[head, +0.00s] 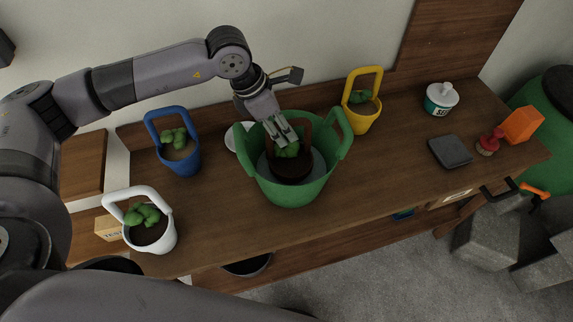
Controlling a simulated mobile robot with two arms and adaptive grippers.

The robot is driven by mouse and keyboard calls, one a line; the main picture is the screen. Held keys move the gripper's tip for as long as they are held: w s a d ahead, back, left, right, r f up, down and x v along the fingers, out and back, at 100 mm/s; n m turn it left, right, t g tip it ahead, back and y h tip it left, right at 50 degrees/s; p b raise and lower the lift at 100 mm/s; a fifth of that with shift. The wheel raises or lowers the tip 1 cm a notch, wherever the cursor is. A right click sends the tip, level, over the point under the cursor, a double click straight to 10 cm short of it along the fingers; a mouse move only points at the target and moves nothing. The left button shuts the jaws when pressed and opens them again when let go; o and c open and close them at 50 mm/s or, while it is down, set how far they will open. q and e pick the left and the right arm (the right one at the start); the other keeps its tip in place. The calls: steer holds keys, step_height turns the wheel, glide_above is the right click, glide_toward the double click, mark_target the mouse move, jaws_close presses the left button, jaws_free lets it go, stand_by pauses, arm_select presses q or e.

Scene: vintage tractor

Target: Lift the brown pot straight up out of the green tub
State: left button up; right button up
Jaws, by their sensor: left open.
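The brown pot (291,172) with a green plant in it stands inside the green tub (290,195) at the middle of the wooden bench. The tub has two raised side handles. The pot has a brown upright handle, partly hidden by my gripper. My left gripper (288,144) comes down from above, with its fingertips at the pot's handle, just over the plant. It is open; whether the fingers touch the handle I cannot tell. My right gripper is not in view.
A blue pot (183,163) and a white pot (158,240) stand left of the tub. A yellow pot (363,118) stands behind right. A white-lidded tub (440,98), a grey square (450,151) and an orange block (522,125) lie farther right. The bench front (375,190) is clear.

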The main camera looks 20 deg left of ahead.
arm_select(q)
steer(key=shift+x, duration=1.05)
steer(key=shift+r, duration=0.15)
jaws_close()
steer(key=shift+w, duration=0.1)
steer(key=shift+d+r, duration=0.1)
